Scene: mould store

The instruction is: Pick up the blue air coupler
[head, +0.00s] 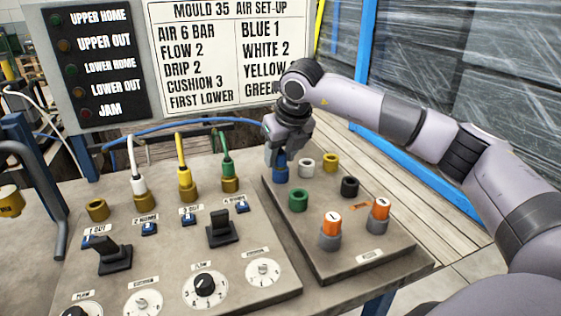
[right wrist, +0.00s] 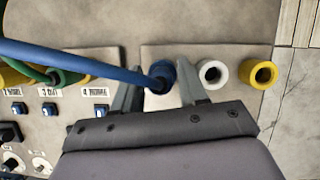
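The blue air coupler (head: 280,173) stands upright at the back left of the right-hand board, with a blue hose (head: 190,125) running from it to the left. In the right wrist view the coupler (right wrist: 161,76) sits between the two fingers of my right gripper (right wrist: 160,88). The fingers are apart, one on each side, with narrow gaps to the coupler. In the head view my right gripper (head: 280,155) is right above the coupler and hides its top. My left gripper is not in view.
White (head: 306,165), yellow (head: 331,162), green (head: 298,200) and black (head: 349,187) sockets stand close by on the board. Two orange-topped knobs (head: 331,223) stand in front. White, yellow and green hoses plug into the left panel (head: 190,265). A sign (head: 232,50) stands behind.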

